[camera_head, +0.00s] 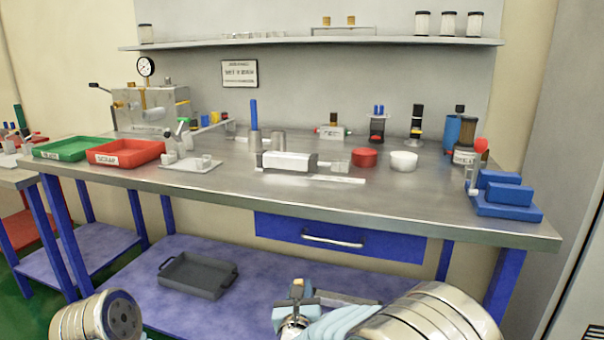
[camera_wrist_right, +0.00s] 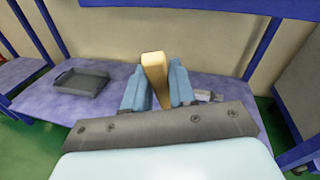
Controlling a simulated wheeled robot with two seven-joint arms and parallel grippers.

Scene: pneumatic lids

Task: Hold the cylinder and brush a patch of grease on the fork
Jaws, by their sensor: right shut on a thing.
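The cylinder (camera_head: 290,161), a pale block-shaped body with darker end caps, lies across the bench near its front. A light fork-like end piece (camera_head: 340,165) shows at its right end. My right gripper (camera_head: 297,290) is in front of and below the bench edge, well away from the cylinder. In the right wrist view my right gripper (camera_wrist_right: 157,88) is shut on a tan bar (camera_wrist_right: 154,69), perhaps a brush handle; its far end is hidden. Only a silver link of my left arm shows at the lower left; its gripper is out of view.
A red pot (camera_head: 365,157) and a white pot (camera_head: 404,161) stand right of the cylinder. A red tray (camera_head: 126,152) and a green tray (camera_head: 73,147) sit at left, a blue block fixture (camera_head: 508,200) at right. A grey tray (camera_head: 198,275) lies on the lower shelf.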

